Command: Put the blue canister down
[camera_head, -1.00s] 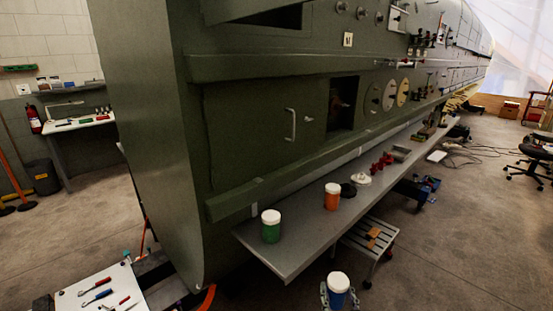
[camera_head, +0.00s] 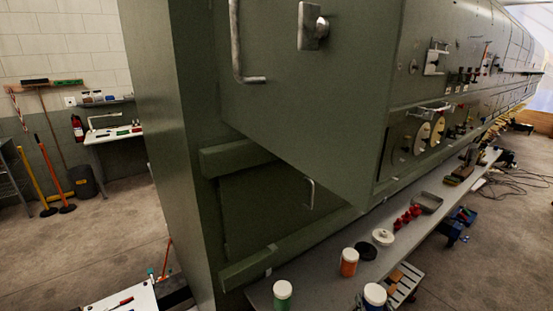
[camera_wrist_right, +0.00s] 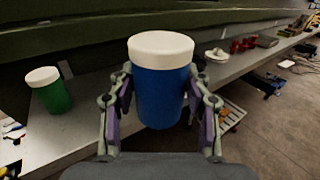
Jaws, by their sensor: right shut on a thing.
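The blue canister (camera_head: 374,296) with a white lid is at the bottom edge of the head view, cut off below. In the right wrist view the blue canister (camera_wrist_right: 160,95) stands upright between the two fingers of my right gripper (camera_wrist_right: 160,82), which is shut on it. My left gripper is not in view.
A green canister (camera_head: 282,295) and an orange canister (camera_head: 348,262), both white-lidded, stand on the shelf (camera_head: 315,273). Beyond are a black disc (camera_head: 365,250), a white round part (camera_head: 383,237), red parts (camera_head: 408,216) and a grey tray (camera_head: 427,202). Bare shelf shows between the green and orange canisters.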

